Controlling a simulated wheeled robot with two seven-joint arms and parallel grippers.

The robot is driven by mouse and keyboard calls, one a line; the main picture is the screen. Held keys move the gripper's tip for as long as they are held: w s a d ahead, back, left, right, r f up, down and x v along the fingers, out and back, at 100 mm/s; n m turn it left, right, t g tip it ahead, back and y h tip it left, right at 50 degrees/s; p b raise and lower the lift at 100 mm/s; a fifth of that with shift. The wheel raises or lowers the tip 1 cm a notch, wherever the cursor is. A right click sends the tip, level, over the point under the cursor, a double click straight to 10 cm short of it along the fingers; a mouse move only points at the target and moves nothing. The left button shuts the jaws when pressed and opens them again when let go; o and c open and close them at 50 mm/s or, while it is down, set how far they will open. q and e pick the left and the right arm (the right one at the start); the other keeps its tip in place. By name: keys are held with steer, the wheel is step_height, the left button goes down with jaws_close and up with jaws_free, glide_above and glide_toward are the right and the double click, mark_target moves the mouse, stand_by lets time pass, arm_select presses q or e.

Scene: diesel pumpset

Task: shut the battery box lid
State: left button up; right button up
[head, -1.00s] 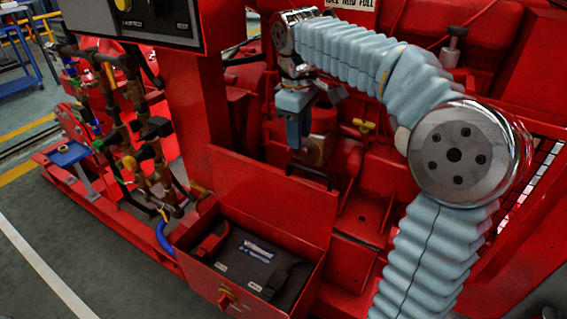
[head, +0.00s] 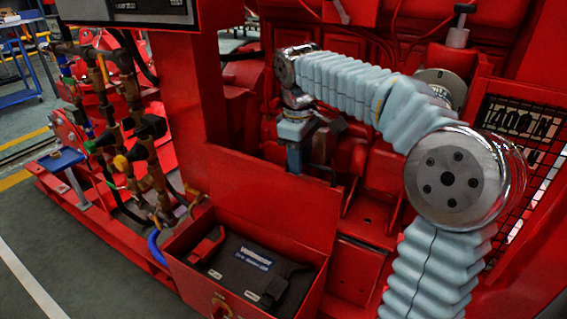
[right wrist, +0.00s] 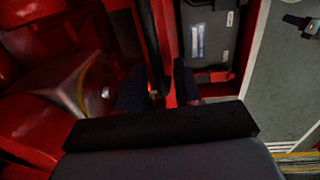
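The red battery box (head: 181,265) is at the bottom of the head view. Its lid (head: 291,212) stands open, upright along the box's back edge. The dark battery (head: 240,262) inside is uncovered. My right gripper (head: 295,172) points down just behind the lid's top edge, its fingertips partly hidden. In the right wrist view, two dark fingers (right wrist: 158,92) stand apart, with the lid's red edge (right wrist: 171,35) and a black bar, apparently its handle (right wrist: 151,45), running between them. Whether they touch cannot be told. My left gripper is not in view.
A red post (head: 195,95) rises left of my right gripper, beneath a control panel (head: 130,12). Pipes and valves (head: 135,140) stand to the left. Red engine parts (head: 380,180) crowd behind and right of the lid. Open floor (head: 40,235) lies at the left front.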

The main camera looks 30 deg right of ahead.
jaws_close()
steer(key=shift+a, duration=0.1)
steer(key=shift+s+a, duration=0.45)
steer(key=shift+a, duration=0.35)
steer(key=shift+a+f, duration=0.1)
steer(key=shift+a, duration=0.05)
steer(key=shift+s+a+f+b, duration=0.15)
steer(key=shift+s+a+b, duration=0.35)
steer(key=shift+a, duration=0.35)
steer(key=shift+s+a+f, duration=0.15)
steer(key=shift+s+a, duration=0.3)
steer(key=shift+a, duration=0.3)
